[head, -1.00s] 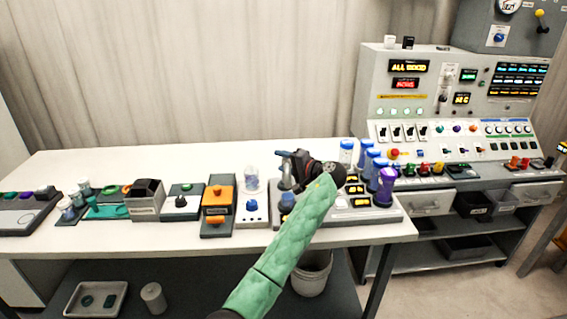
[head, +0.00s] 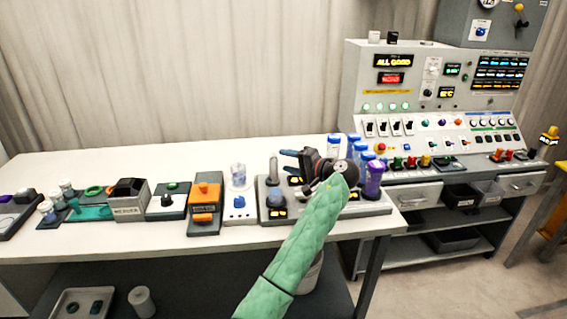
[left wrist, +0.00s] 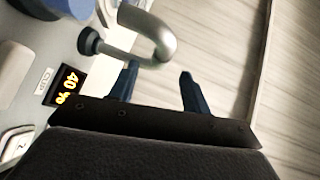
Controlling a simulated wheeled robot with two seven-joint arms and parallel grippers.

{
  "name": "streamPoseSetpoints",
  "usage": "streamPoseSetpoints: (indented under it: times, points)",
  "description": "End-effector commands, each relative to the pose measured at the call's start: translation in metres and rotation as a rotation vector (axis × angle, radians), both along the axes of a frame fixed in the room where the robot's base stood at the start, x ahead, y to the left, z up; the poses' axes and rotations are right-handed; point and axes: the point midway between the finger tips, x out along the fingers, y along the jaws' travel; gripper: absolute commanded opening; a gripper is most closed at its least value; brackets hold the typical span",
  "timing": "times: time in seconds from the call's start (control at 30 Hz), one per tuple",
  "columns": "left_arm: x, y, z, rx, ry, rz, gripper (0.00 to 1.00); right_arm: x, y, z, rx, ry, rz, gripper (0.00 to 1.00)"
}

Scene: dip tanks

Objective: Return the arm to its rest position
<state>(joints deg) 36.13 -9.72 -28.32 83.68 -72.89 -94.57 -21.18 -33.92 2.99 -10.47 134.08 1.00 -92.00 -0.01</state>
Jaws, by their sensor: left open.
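My left arm in its green sleeve comes up from the bottom of the head view, and its left gripper (head: 290,160) is over the grey tank station (head: 268,212) on the white bench. In the left wrist view the two dark blue fingers (left wrist: 157,85) stand apart with nothing between them. A grey curved pipe (left wrist: 150,32) shows just beyond the fingers, and a lit display reading 40 % (left wrist: 68,84) lies to their left. I cannot tell whether a finger touches the pipe. My right gripper is not in view.
Blue-capped tubes and a purple one (head: 373,180) stand close to the right of the gripper. To the left are a beaker (head: 238,176), an orange-topped device (head: 205,205) and a grey box (head: 128,198). A control console (head: 440,100) stands at the right. The bench's front strip is clear.

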Motion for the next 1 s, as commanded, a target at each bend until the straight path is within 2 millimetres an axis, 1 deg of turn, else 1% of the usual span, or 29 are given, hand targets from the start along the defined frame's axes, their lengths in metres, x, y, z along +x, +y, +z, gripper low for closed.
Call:
streamPoseSetpoints:
  times: [0.37, 0.5, 0.6, 0.7, 0.87, 1.0]
  points:
    - [-0.001, -0.001, 0.0, -0.002, -0.003, 0.002, 0.48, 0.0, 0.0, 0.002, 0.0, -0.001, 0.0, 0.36]
    - [0.0, -0.001, -0.001, -0.034, -0.044, 0.003, 0.48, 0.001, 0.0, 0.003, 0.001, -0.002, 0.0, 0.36]
    - [0.004, -0.007, -0.009, -0.116, -0.056, -0.028, 0.48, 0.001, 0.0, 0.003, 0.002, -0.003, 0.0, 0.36]
    - [0.003, -0.015, -0.006, -0.218, -0.074, -0.071, 0.48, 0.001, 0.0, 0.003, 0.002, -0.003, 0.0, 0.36]
    - [-0.001, -0.024, 0.009, -0.415, -0.109, -0.146, 0.48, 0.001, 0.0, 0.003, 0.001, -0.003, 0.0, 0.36]
    - [-0.008, -0.026, 0.028, -0.578, -0.143, -0.21, 0.48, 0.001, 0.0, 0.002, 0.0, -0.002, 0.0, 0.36]
